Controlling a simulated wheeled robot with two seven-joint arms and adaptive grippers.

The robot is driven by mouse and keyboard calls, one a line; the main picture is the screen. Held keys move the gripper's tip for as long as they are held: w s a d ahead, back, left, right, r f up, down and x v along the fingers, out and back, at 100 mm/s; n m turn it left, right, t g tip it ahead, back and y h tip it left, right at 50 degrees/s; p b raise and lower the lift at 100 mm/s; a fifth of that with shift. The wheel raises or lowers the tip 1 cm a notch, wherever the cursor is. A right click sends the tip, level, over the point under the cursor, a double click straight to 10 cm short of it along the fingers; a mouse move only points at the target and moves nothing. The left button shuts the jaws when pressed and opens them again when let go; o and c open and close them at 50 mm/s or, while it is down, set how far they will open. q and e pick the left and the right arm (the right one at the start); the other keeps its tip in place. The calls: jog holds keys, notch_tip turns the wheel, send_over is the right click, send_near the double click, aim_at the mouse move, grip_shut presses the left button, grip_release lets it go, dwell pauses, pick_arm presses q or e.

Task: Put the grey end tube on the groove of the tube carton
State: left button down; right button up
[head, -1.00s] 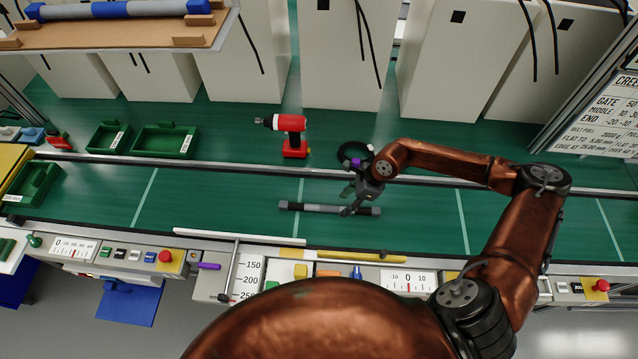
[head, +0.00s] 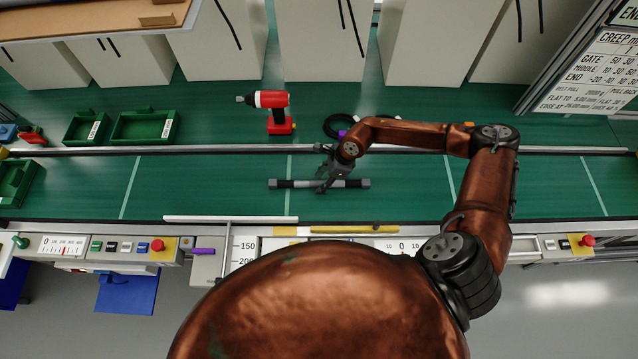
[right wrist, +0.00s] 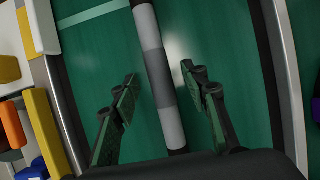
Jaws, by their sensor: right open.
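The grey end tube (head: 290,184) lies flat on the green belt, left to right in the head view, with dark grey ends and lighter bands between. The right wrist view shows its white and grey bands (right wrist: 158,75). My right gripper (head: 323,187) is open over the tube near its middle. In the right wrist view its two fingers (right wrist: 158,85) stand on either side of the tube, with visible gaps. The tube carton seems to be the brown board (head: 70,20) at the top left, cut off by the picture edge; its groove is out of view. My left gripper is not in view.
A red drill (head: 270,100) and a black ring (head: 343,124) stand behind the rear rail. Green bins (head: 145,127) are at the left. A white bar (head: 230,219) and yellow bar (head: 355,229) lie along the front edge. The belt beside the tube is clear.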

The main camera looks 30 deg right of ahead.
jog(key=shift+c, duration=0.5)
grip_shut()
jog(key=shift+r, duration=0.15)
